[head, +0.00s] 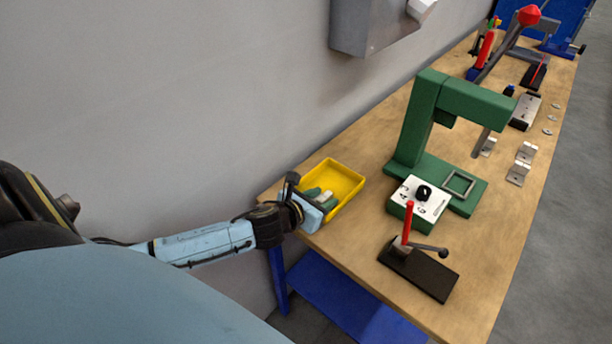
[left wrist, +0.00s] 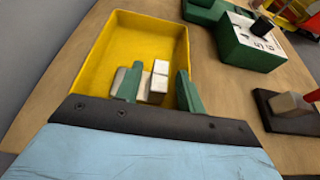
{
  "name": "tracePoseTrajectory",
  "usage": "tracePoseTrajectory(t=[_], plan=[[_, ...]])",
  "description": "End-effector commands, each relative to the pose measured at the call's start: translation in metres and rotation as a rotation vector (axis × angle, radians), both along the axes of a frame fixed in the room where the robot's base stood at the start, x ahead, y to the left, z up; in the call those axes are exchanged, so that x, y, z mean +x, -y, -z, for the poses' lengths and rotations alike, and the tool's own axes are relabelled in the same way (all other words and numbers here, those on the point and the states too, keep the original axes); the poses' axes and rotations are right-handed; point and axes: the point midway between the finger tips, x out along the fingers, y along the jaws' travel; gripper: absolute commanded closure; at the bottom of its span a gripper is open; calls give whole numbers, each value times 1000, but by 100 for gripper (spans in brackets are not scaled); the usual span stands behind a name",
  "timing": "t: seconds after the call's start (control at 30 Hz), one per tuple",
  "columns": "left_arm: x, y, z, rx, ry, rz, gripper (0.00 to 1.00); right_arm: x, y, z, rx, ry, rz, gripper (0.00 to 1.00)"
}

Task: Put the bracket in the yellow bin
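The yellow bin (head: 347,173) sits at the near left corner of the table, and it also fills much of the left wrist view (left wrist: 120,38). A small silver-white bracket (left wrist: 160,72) is inside the bin's outline, and it shows in the head view (head: 327,196) too. My left gripper (head: 322,199) reaches over the bin's near side, its green fingers (left wrist: 158,90) spread apart. The bracket lies between and beyond the fingers, with a gap to the right finger. The left finger covers part of the bracket's plate. My right gripper is not in view.
A green press (head: 412,125) with a white dial box (head: 420,198) stands right of the bin. A black base with a red-handled lever (head: 418,273) is nearer. Several more brackets (head: 526,152) lie along the table's right side. A grey wall borders the table's left.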

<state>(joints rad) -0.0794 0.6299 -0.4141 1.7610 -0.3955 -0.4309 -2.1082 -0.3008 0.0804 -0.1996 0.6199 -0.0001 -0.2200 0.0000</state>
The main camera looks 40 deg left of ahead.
Motion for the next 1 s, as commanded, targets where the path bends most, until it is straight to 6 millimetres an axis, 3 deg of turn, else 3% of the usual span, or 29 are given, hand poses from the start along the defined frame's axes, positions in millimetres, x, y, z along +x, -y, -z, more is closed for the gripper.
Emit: tracePoseTrajectory(t=[0.2,0.5,0.7,1.0], plan=[[-39,-3,-19,0,-5,0,61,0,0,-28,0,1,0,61],[-86,-7,-38,0,-2,0,61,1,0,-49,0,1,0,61],[-101,-8,-43,0,0,0,61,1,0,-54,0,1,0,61],[-103,-8,-44,1,1,0,61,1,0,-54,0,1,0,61]])
